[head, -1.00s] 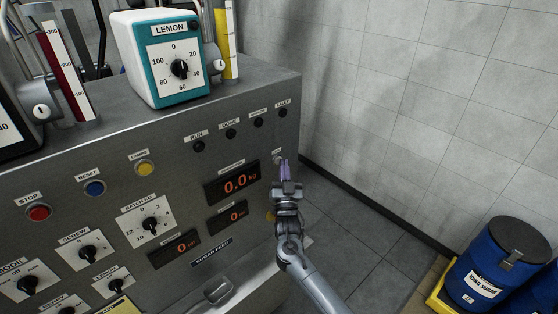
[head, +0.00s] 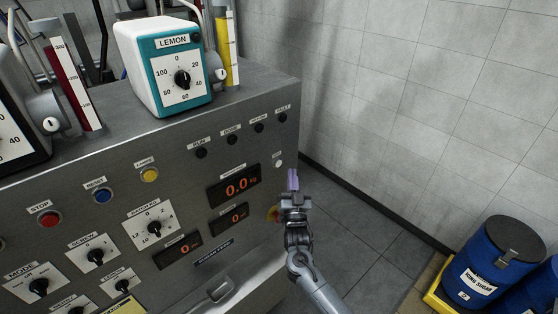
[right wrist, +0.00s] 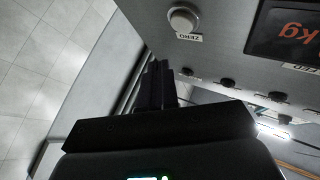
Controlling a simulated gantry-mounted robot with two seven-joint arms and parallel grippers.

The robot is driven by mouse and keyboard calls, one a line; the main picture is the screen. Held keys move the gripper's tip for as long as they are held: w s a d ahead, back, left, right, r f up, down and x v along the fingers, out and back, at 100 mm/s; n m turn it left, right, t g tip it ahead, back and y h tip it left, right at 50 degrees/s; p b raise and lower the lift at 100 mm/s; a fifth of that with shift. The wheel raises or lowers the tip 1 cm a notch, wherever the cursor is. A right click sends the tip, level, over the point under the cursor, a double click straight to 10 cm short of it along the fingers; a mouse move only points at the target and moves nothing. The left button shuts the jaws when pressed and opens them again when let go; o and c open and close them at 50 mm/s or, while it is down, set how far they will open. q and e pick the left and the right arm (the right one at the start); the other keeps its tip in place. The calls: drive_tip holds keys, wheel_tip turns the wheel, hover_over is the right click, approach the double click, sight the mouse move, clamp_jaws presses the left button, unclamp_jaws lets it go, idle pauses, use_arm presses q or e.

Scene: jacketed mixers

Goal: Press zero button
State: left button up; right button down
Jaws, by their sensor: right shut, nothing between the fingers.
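The zero button (head: 278,164) is a small pale round button near the right edge of the steel panel, right of the red kg display. In the right wrist view the zero button (right wrist: 183,20) is at the top, with a ZERO label beside it. My right gripper (head: 293,181) is shut and empty, with purple-tinted fingertips below and right of the button in the head view. In the right wrist view its dark fingers (right wrist: 156,83) are below the button in the picture, with a visible gap. My left gripper is not in view.
The panel (head: 110,175) carries a red stop button (head: 49,219), a blue reset button (head: 103,195), a yellow button (head: 150,175) and several dials. A LEMON dial box (head: 170,70) stands on top. Open floor (head: 375,255) and a blue drum (head: 498,260) lie to the right.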

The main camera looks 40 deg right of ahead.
drive_tip(key=shift+s+d+p, duration=0.1)
drive_tip(key=shift+s+p, duration=0.35)
drive_tip(key=shift+s, duration=0.55)
drive_tip(key=shift+f, duration=0.1)
